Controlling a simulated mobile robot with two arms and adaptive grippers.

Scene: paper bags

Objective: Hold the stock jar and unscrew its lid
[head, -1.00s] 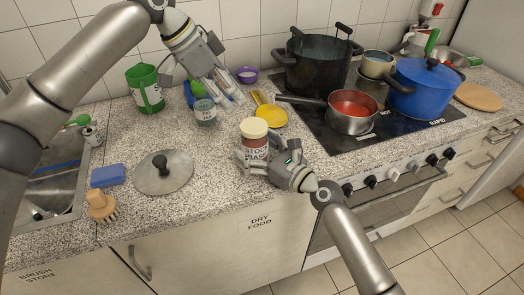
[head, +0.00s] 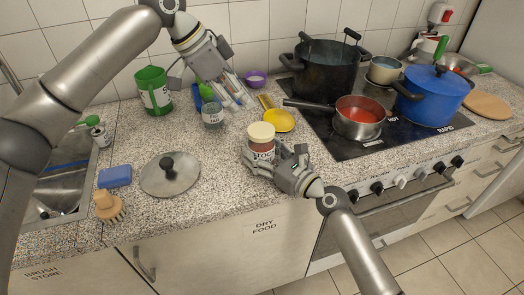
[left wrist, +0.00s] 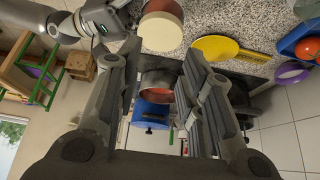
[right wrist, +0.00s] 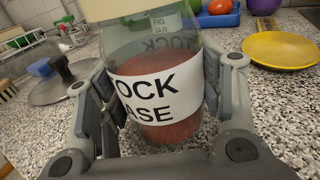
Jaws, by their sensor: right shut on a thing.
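The stock jar (head: 261,147) stands on the speckled counter near its front edge. It is clear glass with red contents, a white label and a cream lid (head: 261,131). The lid is on the jar. My right gripper (right wrist: 160,95) is shut on the jar's body, one finger on each side, below the lid. My left gripper (head: 237,97) is open and empty, behind and left of the jar, above the counter. In the left wrist view the cream lid (left wrist: 160,33) lies beyond its fingertips, apart from them.
A glass jar (head: 212,117) stands close below my left gripper. A yellow spoon rest (head: 279,121) lies behind the stock jar. A red-filled saucepan (head: 357,118) is on the hob to the right. A pan lid (head: 170,177) lies left, with bare counter between it and the jar.

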